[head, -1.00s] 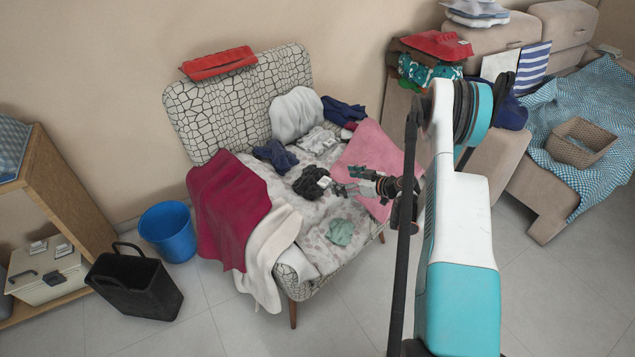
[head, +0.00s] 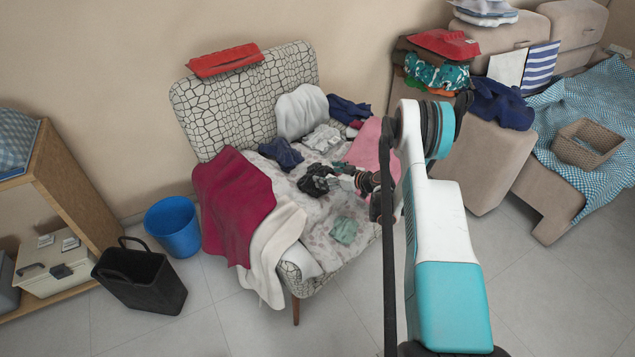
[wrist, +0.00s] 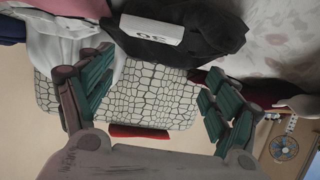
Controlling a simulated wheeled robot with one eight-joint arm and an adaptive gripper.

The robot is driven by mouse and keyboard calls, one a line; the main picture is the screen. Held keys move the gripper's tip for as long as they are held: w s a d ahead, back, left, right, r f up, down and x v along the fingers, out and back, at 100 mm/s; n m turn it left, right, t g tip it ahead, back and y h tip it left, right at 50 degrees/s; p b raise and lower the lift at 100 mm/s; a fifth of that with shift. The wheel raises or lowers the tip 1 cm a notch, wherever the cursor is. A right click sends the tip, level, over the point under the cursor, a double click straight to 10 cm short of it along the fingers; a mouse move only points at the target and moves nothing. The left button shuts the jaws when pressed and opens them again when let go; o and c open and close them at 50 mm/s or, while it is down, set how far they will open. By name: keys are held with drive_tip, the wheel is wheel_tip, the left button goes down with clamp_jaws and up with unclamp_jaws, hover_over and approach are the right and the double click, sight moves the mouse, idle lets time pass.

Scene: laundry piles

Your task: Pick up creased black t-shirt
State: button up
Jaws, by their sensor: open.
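The creased black t-shirt (head: 314,181) lies bunched on the patterned armchair seat (head: 318,222). In the wrist view it is a dark heap (wrist: 190,35) at the top with a white tag (wrist: 152,29) on it. My gripper (head: 338,176) is at the right side of the shirt in the head view. In the wrist view my gripper (wrist: 160,88) is open, its green-padded fingers spread wide, with the shirt ahead between and beyond the fingertips. Nothing is held. The head view does not show clearly whether a finger touches the shirt.
A navy garment (head: 281,153) and a folded grey cloth (head: 322,138) lie behind the shirt. A green cloth (head: 343,230) lies in front. A pink cloth (head: 369,146) is on the right. A crimson cloth (head: 232,203) covers the left armrest.

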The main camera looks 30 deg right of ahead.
sight(320, 173)
drive_tip(key=x, duration=0.3)
drive_tip(key=shift+w+a+f+b, duration=0.1)
drive_tip(key=shift+w+f+b, duration=0.1)
drive_tip(key=shift+b, duration=0.2)
drive_tip(key=shift+r, duration=0.1)
drive_tip(key=c, duration=1.2)
drive_tip(key=shift+c, duration=0.2)
drive_tip(key=shift+r, duration=0.15)
